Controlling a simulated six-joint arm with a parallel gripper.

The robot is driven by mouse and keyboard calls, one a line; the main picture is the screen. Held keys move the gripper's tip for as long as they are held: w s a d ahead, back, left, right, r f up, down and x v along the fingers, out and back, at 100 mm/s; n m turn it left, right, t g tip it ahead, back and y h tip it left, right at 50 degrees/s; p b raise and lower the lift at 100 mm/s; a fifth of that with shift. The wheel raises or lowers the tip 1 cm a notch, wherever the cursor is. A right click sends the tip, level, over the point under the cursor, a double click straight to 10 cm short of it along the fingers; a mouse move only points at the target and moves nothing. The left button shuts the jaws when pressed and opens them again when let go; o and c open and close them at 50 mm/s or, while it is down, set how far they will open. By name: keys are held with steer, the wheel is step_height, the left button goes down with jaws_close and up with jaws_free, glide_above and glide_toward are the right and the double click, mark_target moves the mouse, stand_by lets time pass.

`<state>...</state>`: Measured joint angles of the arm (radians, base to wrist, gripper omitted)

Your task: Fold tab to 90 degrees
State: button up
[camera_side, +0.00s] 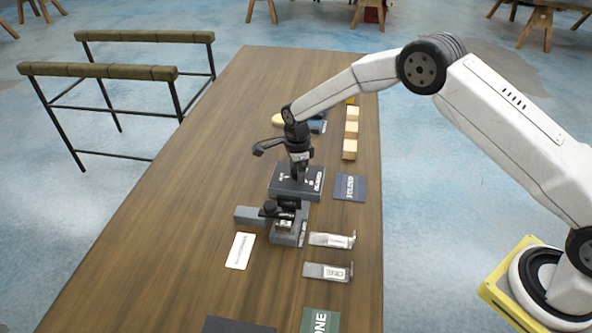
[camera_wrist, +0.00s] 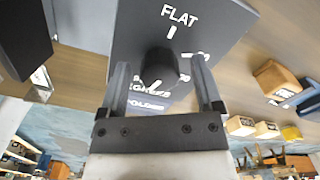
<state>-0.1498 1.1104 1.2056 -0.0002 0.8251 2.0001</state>
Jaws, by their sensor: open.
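My gripper (camera_side: 299,170) points down over a dark panel box (camera_side: 284,191) with white lettering. In the wrist view my gripper (camera_wrist: 160,70) is open, with one finger on each side of a black knob (camera_wrist: 159,66) on the panel (camera_wrist: 212,22). I cannot tell whether the fingers touch the knob. "FLAT" is legible on the panel; other lettering is partly hidden. In front of the panel stands a grey fixture (camera_side: 283,239) with a black clamp part (camera_side: 287,203) and a small light metal piece (camera_side: 284,224) in it. The tab's bend angle cannot be made out.
Two flat metal pieces (camera_side: 332,240) (camera_side: 328,271) lie right of the fixture. A white card (camera_side: 240,250) lies left of it. A blue mat (camera_side: 350,187) reads "FOLDED". Wooden blocks (camera_side: 350,135) stand behind. The table's left side (camera_side: 170,230) is clear.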

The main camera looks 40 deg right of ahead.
steer(key=shift+r, duration=0.15)
steer(key=shift+r, duration=3.75)
steer(key=shift+s+r, duration=0.1)
steer(key=shift+s+d+r+n, duration=0.35)
steer(key=shift+s+r+n, duration=0.1)
steer(key=shift+n, duration=0.15)
steer(key=s+d+r+n+t, duration=0.1)
steer(key=s+d+r+n, duration=0.1)
steer(key=s+n, duration=0.4)
steer(key=s+d+r+n, duration=0.2)
steer(key=s+n, duration=0.5)
steer(key=s, duration=0.5)
steer(key=s+d+r+n+t, duration=0.1)
steer(key=s+d+n, duration=0.2)
steer(key=s+n, duration=0.4)
steer(key=shift+s+d+r+t, duration=0.3)
steer(key=shift+s+d+r, duration=0.1)
steer(key=shift+s, duration=0.6)
steer(key=shift+w, duration=0.15)
